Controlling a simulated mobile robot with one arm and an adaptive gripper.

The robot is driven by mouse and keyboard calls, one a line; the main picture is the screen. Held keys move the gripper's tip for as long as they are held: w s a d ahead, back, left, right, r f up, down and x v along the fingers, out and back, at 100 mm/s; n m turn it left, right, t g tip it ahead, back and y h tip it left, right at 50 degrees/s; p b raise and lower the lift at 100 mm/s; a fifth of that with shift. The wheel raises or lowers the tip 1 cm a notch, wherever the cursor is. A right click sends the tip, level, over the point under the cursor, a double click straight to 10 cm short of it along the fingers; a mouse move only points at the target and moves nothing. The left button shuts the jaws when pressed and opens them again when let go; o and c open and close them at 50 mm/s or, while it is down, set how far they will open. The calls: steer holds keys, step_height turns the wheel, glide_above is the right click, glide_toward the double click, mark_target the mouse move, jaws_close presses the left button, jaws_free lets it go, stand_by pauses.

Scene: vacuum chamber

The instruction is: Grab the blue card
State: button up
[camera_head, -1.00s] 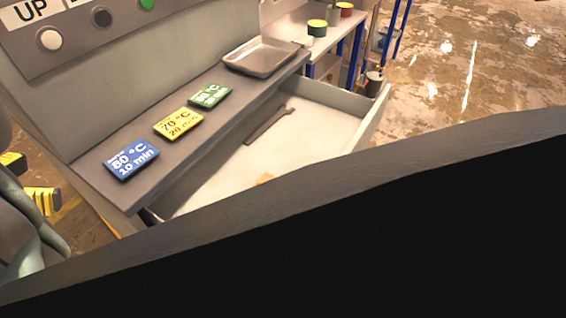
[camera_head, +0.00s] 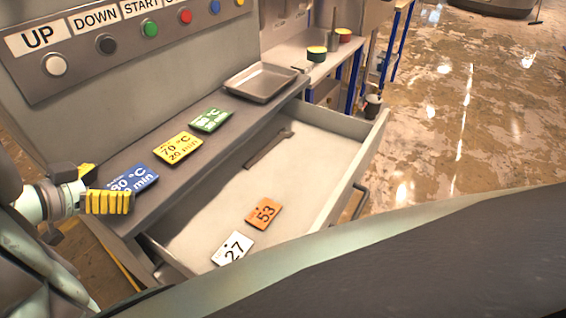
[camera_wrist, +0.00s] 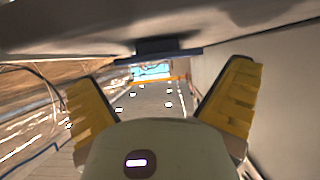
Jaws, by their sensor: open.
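The blue card (camera_head: 134,182), printed with white text reading "80 °C" and "min", lies flat near the front left end of the grey shelf (camera_head: 205,148). My gripper (camera_head: 98,188), with yellow ridged fingers, is at the left end of the shelf, and a finger hides part of the card's left side. I cannot tell whether it touches the card. In the wrist view my gripper (camera_wrist: 165,105) has its two yellow fingers spread wide apart, with nothing seen held between them. The blue card cannot be made out clearly in the wrist view.
A yellow card (camera_head: 178,149) and a green card (camera_head: 211,120) lie farther along the shelf, before a metal tray (camera_head: 261,82). Below is an open drawer (camera_head: 320,150) with a wrench (camera_head: 268,150), an orange card (camera_head: 264,213) and a white card (camera_head: 233,248). A button panel (camera_head: 120,30) stands behind.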

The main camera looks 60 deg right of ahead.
mark_target(129, 182)
steer(key=shift+x, duration=1.85)
steer(key=shift+a, duration=0.1)
steer(key=c, duration=1)
